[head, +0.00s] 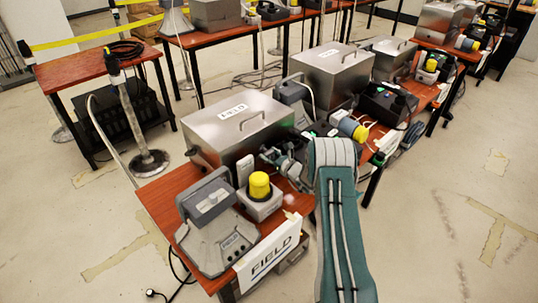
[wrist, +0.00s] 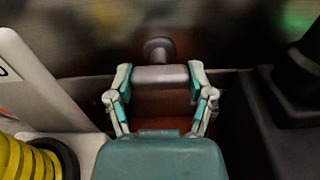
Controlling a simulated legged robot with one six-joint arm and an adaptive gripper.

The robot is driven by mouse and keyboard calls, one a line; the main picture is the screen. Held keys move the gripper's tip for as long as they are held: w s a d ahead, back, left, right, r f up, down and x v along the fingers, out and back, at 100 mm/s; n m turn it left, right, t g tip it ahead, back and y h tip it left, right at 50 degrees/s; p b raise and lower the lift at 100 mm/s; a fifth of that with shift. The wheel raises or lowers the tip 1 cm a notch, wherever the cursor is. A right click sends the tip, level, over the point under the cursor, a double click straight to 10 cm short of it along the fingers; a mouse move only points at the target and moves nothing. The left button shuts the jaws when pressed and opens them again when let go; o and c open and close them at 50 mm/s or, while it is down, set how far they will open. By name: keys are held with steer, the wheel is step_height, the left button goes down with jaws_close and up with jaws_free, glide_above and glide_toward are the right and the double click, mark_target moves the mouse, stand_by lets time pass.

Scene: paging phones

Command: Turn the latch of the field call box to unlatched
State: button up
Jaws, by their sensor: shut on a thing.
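The field call box (head: 232,133) is a silver metal case with a FIELD label and a lid handle, standing on the near red-brown table. My gripper (head: 267,153) is at its near right side. In the wrist view my gripper (wrist: 161,78) has its two fingers closed on the ends of a grey latch bar (wrist: 161,74). The bar lies crosswise in the picture, with a round grey hub (wrist: 158,48) just beyond it, against the dark metal face. In the head view the latch is hidden or too small to make out.
A yellow button on a pale base (head: 262,195) stands near my gripper; its yellow part (wrist: 30,160) is at lower left in the wrist view. A grey desk phone (head: 212,222) and a FIELD sign (head: 272,256) are at the table's front. More metal cases (head: 332,72) stand behind.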

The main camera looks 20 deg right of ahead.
steer(key=o, duration=1.1)
steer(key=v, duration=1.2)
steer(key=shift+f, duration=0.1)
